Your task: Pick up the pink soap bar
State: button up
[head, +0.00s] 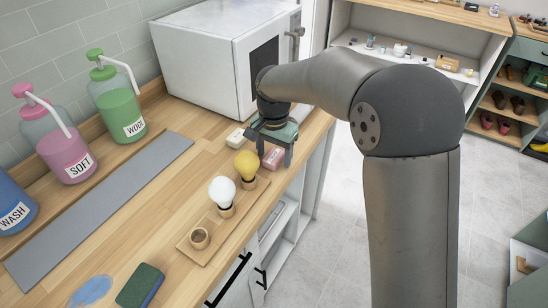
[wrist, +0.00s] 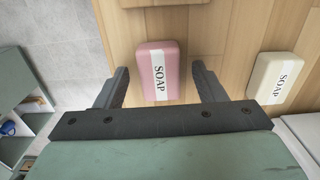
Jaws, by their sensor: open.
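The pink soap bar (head: 273,157) lies on the wooden counter near its front edge, close to the white appliance. In the wrist view the pink soap bar (wrist: 160,72) has a white band reading SOAP and lies between the two open fingers, with a gap on each side. My gripper (head: 270,150) is open and empty, pointing down over the soap. Its fingers also show in the wrist view (wrist: 160,88). I cannot tell the exact height of the fingertips above the counter.
A cream soap bar (head: 237,138) lies to the left of the pink one. A yellow bulb (head: 246,164) and a white bulb (head: 222,191) stand in a wooden holder (head: 190,245) nearby. The white appliance (head: 215,60) stands behind. Pump bottles (head: 120,105) line the wall.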

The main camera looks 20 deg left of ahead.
jog(key=c, duration=1.1)
jog(key=shift+r, duration=0.15)
